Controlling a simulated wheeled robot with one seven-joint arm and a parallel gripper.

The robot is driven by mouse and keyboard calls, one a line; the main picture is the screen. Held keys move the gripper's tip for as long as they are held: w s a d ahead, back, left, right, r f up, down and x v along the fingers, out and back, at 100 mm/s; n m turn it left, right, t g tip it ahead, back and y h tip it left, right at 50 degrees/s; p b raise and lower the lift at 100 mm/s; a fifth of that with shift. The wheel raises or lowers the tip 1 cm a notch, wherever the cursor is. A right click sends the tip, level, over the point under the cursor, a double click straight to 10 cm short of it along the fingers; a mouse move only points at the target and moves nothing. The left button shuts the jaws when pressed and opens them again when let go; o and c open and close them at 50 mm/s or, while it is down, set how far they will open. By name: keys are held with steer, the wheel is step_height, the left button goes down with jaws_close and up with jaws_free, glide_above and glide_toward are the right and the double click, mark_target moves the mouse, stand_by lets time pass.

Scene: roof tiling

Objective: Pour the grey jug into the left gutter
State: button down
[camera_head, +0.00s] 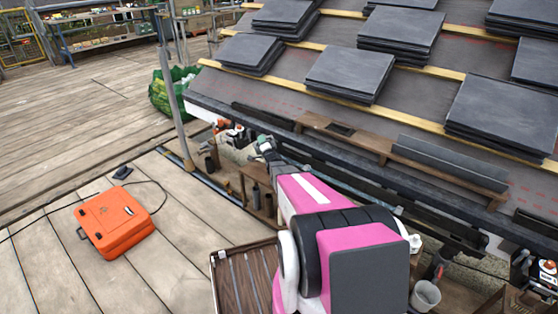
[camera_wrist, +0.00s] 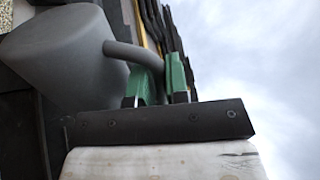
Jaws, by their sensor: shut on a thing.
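The grey jug (camera_wrist: 68,62) fills the left of the wrist view, with its curved handle (camera_wrist: 122,49) reaching to my gripper. My gripper (camera_wrist: 160,75) has two green fingers, shut on that handle. In the head view my gripper (camera_head: 264,146) is small, at the far end of my pink arm, beside the roof's lower edge. I cannot make out the jug clearly there. A dark gutter (camera_head: 350,194) runs below the eave. My arm hides part of it, and I cannot tell whether the jug is over it.
Slate stacks (camera_head: 350,72) lie on the battened roof, with a wooden plank (camera_head: 345,137) near the eave. An orange case (camera_head: 116,222) with a cable lies on the deck. A green bag (camera_head: 172,90) stands by a pole. A grey bucket (camera_head: 425,296) is at lower right. The left deck is mostly clear.

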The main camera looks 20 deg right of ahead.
steer(key=shift+s, duration=0.3)
steer(key=shift+s+d+m, duration=0.15)
steer(key=shift+d+m, duration=0.15)
steer(key=shift+m, duration=0.1)
steer(key=shift+d+m+h, duration=0.3)
steer(key=shift+m, duration=0.2)
steer(key=shift+s+r+m, duration=0.1)
steer(key=shift+s+m, duration=0.05)
steer(key=shift+m, duration=0.15)
steer(key=shift+d+r+m+h, duration=0.4)
steer(key=shift+m+h, duration=0.2)
steer(key=shift+m, duration=0.3)
steer(key=shift+d+f+m+h+p, duration=0.2)
steer(key=shift+d+m, duration=0.1)
steer(key=shift+m, duration=0.15)
steer(key=shift+d+f+m+h+p, duration=0.1)
steer(key=shift+d+m+h, duration=0.15)
steer(key=shift+m, duration=0.2)
